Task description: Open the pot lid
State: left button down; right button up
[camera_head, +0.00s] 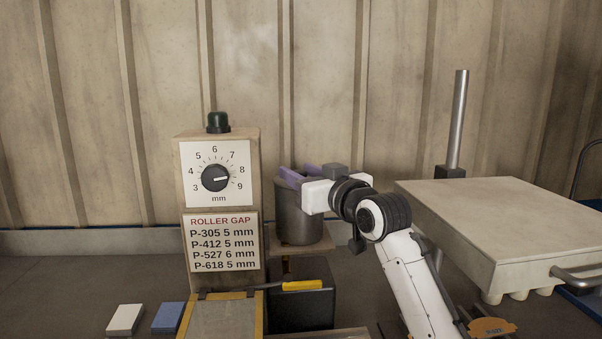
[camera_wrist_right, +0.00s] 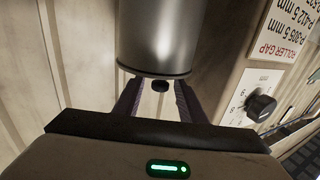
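The lid looks seated on the pot. My left gripper is not in view.
The dial box (camera_head: 219,275) with a roller gap sign stands left of the pot. A yellow-handled tool (camera_head: 302,285) lies in front. White (camera_head: 125,319) and blue (camera_head: 168,318) blocks lie at lower left.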

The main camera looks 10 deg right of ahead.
grip_shut()
jog(key=shift+r, duration=0.1)
jog(key=shift+w+r+m+g+h, duration=0.2)
jog(key=shift+r+g, duration=0.4)
jog(key=shift+w+r+m+g+h, duration=0.2)
jog(key=shift+r+g, duration=0.35)
jog(key=shift+g, duration=0.05)
jog(key=shift+w+r+m+g, duration=0.4)
jog(key=shift+w+r+g, duration=0.3)
jog(key=shift+g, duration=0.4)
jog(key=shift+w+r+g+h, duration=0.35)
jog(key=shift+r+g, duration=0.1)
jog(key=shift+g, duration=0.25)
jog(key=shift+w, duration=0.1)
